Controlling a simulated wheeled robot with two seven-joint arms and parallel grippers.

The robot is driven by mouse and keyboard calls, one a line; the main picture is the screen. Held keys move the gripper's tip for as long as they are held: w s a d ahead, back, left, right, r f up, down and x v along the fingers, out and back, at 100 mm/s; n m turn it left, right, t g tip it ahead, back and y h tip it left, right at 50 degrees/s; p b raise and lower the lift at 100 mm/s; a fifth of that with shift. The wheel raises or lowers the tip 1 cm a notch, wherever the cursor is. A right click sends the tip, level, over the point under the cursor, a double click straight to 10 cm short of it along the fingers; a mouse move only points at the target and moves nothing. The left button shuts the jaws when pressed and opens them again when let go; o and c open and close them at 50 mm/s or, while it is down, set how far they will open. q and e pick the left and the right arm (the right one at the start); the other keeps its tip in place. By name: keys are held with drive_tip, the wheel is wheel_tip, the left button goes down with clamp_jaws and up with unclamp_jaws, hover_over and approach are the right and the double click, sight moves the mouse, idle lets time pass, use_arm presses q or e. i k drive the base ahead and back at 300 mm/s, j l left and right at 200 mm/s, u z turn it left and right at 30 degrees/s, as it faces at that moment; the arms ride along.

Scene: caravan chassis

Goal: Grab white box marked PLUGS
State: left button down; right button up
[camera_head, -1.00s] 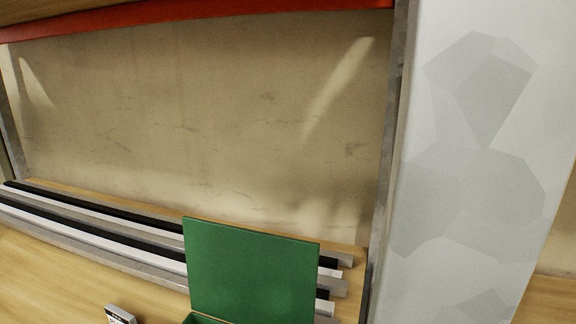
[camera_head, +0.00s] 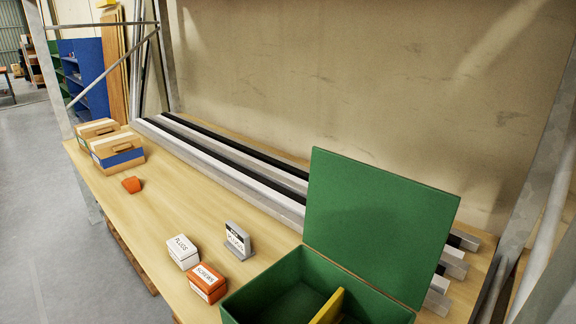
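The white box marked PLUGS (camera_head: 183,252) sits on the wooden shelf, left of the middle of the head view. An orange and white box marked SCREWS (camera_head: 207,282) stands just in front and to the right of it. A small upright grey-framed sign (camera_head: 238,240) stands to the right, with lettering that seems to read PLUGS. The top and front of the white box are visible and nothing covers it. Neither of my grippers is in view.
An open green box (camera_head: 322,285) with a raised lid and yellow divider stands at right. Metal bars (camera_head: 230,165) lie along the back. The shelf between is clear.

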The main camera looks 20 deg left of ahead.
sight(182, 252)
drive_tip(key=k+u, duration=0.1)
drive_tip(key=u, duration=0.35)
drive_tip(key=k+j+u, duration=0.1)
drive_tip(key=u, duration=0.35)
drive_tip(key=k+j+u, duration=0.1)
drive_tip(key=u, duration=0.35)
drive_tip(key=i+j+z, duration=0.2)
drive_tip(key=z, duration=0.3)
drive_tip(key=i+j+z, duration=0.1)
drive_tip(key=j+z, duration=0.4)
drive_tip(key=l, duration=0.1)
